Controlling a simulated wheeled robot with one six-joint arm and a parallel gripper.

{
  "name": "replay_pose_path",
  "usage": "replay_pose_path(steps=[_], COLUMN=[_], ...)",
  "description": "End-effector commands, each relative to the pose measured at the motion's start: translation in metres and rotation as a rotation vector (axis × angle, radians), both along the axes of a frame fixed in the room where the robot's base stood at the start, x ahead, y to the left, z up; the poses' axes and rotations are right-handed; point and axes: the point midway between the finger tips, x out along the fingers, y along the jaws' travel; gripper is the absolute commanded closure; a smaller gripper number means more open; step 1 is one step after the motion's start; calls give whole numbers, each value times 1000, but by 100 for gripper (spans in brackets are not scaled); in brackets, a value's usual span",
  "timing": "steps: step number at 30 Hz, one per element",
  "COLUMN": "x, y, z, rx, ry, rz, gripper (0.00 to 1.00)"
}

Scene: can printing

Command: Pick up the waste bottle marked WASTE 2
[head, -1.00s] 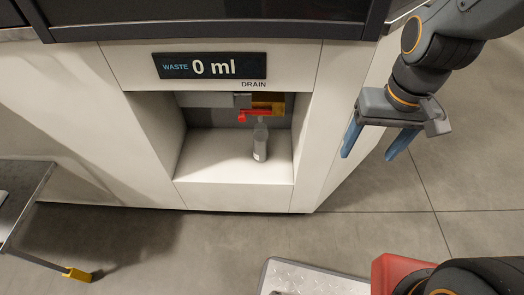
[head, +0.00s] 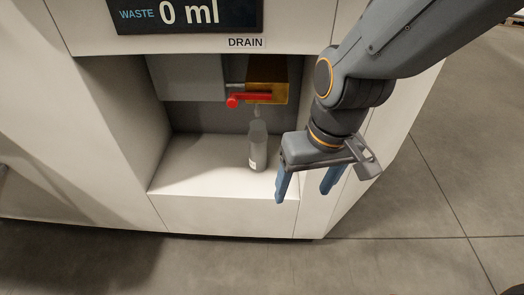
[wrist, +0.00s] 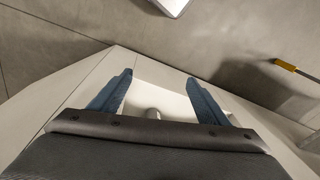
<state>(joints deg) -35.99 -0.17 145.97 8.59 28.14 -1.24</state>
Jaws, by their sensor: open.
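A translucent grey bottle (head: 258,147) with a narrow neck and a pale label stands upright in the drain recess, under the brass valve. Its label is too small to read, so I cannot tell whether it says WASTE 2. My gripper (head: 305,190) is open and empty, in front of the recess and to the right of the bottle, apart from it. In the wrist view the two blue fingers (wrist: 155,88) are spread apart. A small grey round shape shows between them, partly hidden by the gripper body; it may be the bottle's top.
The recess has side walls and a white floor (head: 195,165). A WASTE 0 ml display (head: 185,14) is above. Grey floor (head: 440,240) is clear at right. A yellow-tipped bar (wrist: 286,65) shows in the wrist view.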

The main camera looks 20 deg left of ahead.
Motion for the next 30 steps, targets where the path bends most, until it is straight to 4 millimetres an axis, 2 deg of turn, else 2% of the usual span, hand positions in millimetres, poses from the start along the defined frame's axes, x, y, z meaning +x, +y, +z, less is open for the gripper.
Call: replay_pose_path(steps=[1, 5, 7, 15, 21, 30], x=[1, 6, 13, 45, 78, 108], y=[7, 30, 48, 92, 107, 109], z=[-12, -31, -44, -67, -85, -96], rx=[9, 48, 82, 169, 177, 144], ry=[-4, -27, -53, -186, -327, -451], rz=[11, 28, 33, -7, -62, -110], gripper=[30, 30, 30, 30, 30, 30])
